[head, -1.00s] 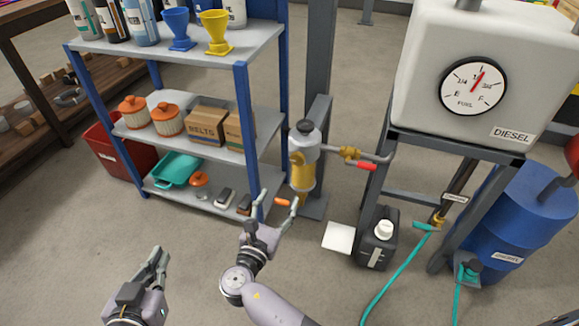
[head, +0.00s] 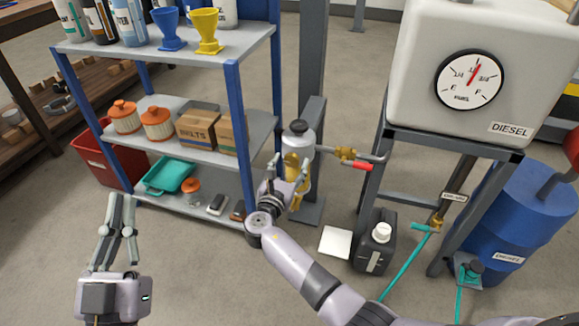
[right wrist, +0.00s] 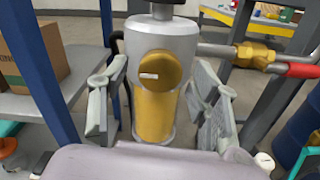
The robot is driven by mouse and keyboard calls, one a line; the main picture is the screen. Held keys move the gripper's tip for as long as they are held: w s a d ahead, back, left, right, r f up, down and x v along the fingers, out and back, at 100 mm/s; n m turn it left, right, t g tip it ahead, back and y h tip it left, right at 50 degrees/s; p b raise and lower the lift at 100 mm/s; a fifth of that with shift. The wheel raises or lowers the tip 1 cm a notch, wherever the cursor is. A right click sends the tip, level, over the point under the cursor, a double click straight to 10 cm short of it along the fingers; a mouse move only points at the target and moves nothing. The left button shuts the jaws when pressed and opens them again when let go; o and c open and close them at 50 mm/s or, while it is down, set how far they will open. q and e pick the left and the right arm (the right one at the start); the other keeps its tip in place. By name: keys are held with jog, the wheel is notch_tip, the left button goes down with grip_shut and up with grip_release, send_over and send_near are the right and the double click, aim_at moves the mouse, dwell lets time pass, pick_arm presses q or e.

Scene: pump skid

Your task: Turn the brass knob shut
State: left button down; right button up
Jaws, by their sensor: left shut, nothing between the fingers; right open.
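The brass knob (right wrist: 152,70) is round, with a pale horizontal mark on its face. It sits on the front of a grey filter housing (right wrist: 165,38) above an amber bowl (right wrist: 155,112). The housing also shows in the head view (head: 299,138). My right gripper (head: 288,168) is open in front of it. In the right wrist view its fingers (right wrist: 157,78) stand on either side of the knob, with gaps; I cannot tell their depth relative to it. My left gripper (head: 120,200) is shut and empty, at the lower left, away from the housing.
A brass pipe valve with a red handle (head: 362,166) sticks out right of the housing. Shelves (head: 160,45) stand to the left. A fuel tank (head: 430,45) on a frame, a black canister (head: 375,240) and a blue drum (head: 525,215) stand to the right.

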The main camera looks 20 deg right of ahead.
jog(key=shift+w, duration=0.1)
jog(key=shift+c, duration=0.2)
jog(key=c, duration=1.1)
